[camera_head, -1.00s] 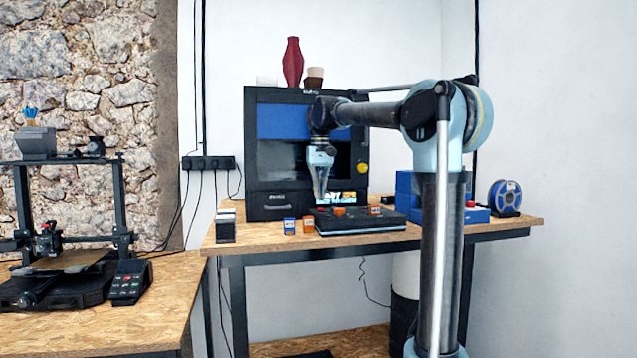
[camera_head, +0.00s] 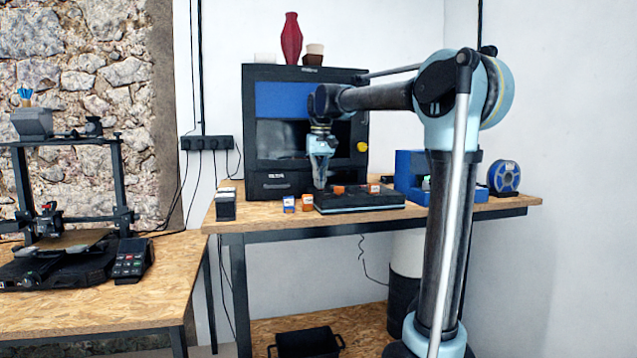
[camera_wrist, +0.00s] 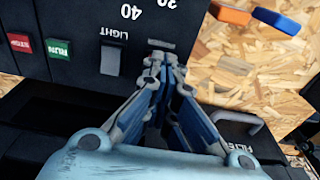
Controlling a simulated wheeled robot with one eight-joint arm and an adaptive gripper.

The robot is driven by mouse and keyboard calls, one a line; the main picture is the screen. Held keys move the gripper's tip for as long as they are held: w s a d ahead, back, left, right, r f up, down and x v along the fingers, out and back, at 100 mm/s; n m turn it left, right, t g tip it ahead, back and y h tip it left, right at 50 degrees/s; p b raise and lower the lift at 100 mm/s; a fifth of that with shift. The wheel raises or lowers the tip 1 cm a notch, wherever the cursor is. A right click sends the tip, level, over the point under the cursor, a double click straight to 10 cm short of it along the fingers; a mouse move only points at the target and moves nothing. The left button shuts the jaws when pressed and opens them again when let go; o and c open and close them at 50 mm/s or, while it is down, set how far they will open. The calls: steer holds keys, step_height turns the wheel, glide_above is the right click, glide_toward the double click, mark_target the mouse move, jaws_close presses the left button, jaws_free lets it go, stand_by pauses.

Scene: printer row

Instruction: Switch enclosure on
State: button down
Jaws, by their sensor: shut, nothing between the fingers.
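The enclosure (camera_head: 252,130) is a black box with a blue panel above a dark window, at the back of the right-hand bench. A low black unit (camera_head: 370,207) lies in front of it. In the wrist view a black control panel (camera_wrist: 75,15) carries a grey rocker switch (camera_wrist: 111,58) marked LIGHT, a green button (camera_wrist: 58,49), a red button (camera_wrist: 19,44) and the numbers 30 and 40. My gripper (camera_head: 320,186) is shut and empty, pointing down by the unit's left end. It also shows in the wrist view (camera_wrist: 166,62), right of the switch; contact cannot be told.
A blue box (camera_head: 406,180) and a blue spool (camera_head: 504,177) stand to the right. Small blue and orange boxes (camera_head: 307,203) sit on the bench front. A red vase (camera_head: 291,38) stands on top of the enclosure. A printer (camera_head: 70,240) is at left.

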steer(key=shift+s+f, duration=0.35)
steer(key=shift+s, duration=0.05)
steer(key=shift+w, duration=0.2)
stand_by(0.3)
steer(key=shift+w+a+r, duration=0.2)
steer(key=shift+w+r, duration=0.05)
steer(key=shift+w, duration=0.15)
steer(key=shift+w+r, duration=0.1)
steer(key=shift+w, duration=0.05)
steer(key=shift+w+r, duration=0.1)
steer(key=shift+w, duration=0.05)
steer(key=shift+w+r, duration=0.45)
steer(key=shift+r, duration=0.3)
steer(key=shift+s+r, duration=0.9)
steer(key=shift+r, duration=0.3)
step_height(320, 180, up, 10)
steer(key=s, duration=0.1)
steer(key=shift+s+d, duration=0.15)
steer(key=shift+d, duration=0.1)
